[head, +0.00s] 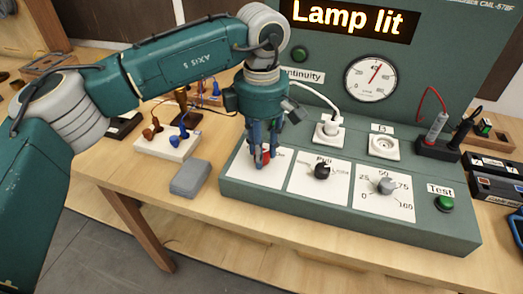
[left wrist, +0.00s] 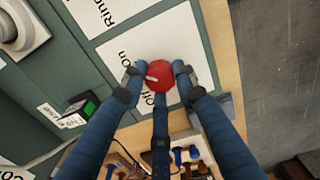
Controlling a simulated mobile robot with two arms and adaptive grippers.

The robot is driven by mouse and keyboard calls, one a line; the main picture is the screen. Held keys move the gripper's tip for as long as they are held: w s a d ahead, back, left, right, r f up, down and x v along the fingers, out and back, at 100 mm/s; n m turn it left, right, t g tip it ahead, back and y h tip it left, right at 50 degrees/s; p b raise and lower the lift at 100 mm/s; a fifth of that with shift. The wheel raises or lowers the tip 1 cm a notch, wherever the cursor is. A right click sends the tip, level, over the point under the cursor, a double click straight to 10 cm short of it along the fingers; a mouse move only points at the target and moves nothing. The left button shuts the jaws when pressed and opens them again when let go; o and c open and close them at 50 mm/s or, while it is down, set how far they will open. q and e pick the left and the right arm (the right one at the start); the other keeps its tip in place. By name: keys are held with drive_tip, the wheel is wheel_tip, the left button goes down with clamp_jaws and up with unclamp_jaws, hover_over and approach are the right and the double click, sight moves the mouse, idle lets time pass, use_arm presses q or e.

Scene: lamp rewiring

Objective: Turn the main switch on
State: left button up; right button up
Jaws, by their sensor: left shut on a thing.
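The main switch is a red round knob (left wrist: 161,76) with a pale pointer mark, on a white label plate (head: 242,180) at the left end of the green test panel (head: 300,226). In the head view only a little red shows between my fingers. My left gripper (head: 263,160) points down over the switch. In the left wrist view the left gripper (left wrist: 158,78) has its blue fingers closed around the knob's sides. The label is partly covered by the fingers. The display (head: 346,18) reads "Lamp lit". My right gripper is in neither view.
A black rotary knob (head: 322,170), a grey dial knob (head: 385,186) and a green Test button (head: 445,202) stand right of the switch. A grey box (head: 190,179) and a white block with terminals (head: 168,143) lie to the left. A plug (head: 329,127) sits behind.

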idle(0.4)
use_arm(q)
drive_tip(key=o, duration=1.1)
drive_tip(key=shift+o, duration=0.2)
drive_tip(key=shift+r, duration=0.1)
wheel_tip(320, 180, up, 12)
